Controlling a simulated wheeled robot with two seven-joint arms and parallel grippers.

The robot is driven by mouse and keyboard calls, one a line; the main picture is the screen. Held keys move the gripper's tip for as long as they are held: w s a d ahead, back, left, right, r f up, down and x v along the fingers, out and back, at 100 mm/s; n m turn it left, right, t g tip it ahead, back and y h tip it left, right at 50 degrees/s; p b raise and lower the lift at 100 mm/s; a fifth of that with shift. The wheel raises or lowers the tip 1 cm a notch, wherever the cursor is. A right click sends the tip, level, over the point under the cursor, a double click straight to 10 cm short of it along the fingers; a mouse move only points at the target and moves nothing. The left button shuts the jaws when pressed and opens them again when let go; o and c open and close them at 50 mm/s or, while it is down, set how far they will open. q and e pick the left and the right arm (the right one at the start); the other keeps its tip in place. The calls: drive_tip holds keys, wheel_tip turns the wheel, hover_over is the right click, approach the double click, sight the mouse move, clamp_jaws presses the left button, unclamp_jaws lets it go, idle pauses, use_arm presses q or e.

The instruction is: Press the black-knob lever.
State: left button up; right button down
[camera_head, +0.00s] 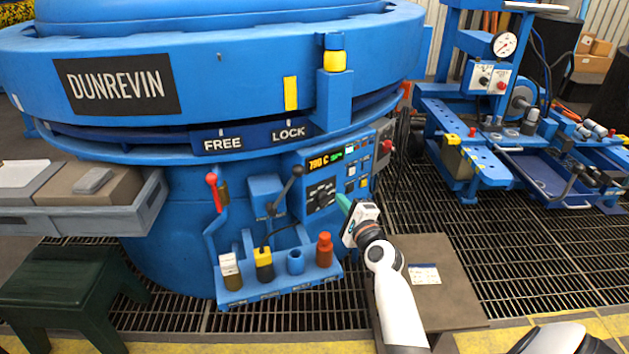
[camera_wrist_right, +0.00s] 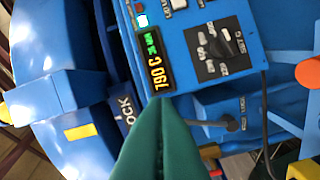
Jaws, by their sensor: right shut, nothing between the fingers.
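The black-knob lever (camera_head: 298,171) stands on a blue bracket on the front of the furnace, its dark arm slanting up to the right to the knob. The shut fingers (camera_wrist_right: 161,103) also fill the lower middle of the right wrist view. My left gripper is not in view.
A red-knob lever (camera_head: 212,179) stands left of the black-knob one. The control panel (camera_head: 347,160) with a rotary dial (camera_head: 321,194) lies close by my fingers. Below, a blue shelf (camera_head: 285,283) holds several small items, including a red-orange bottle (camera_head: 324,250).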

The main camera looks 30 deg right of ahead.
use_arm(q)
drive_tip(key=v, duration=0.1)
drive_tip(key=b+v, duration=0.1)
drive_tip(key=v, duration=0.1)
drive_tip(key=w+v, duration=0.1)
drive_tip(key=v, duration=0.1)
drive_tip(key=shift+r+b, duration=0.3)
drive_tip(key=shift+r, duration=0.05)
use_arm(e)
drive_tip(key=w+a+r, duration=0.1)
drive_tip(key=w, duration=1)
drive_tip(key=shift+w+a, duration=0.2)
drive_tip(key=shift+a, duration=0.05)
drive_tip(key=shift+r, duration=0.1)
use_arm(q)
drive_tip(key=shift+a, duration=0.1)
use_arm(e)
drive_tip(key=shift+r, duration=0.15)
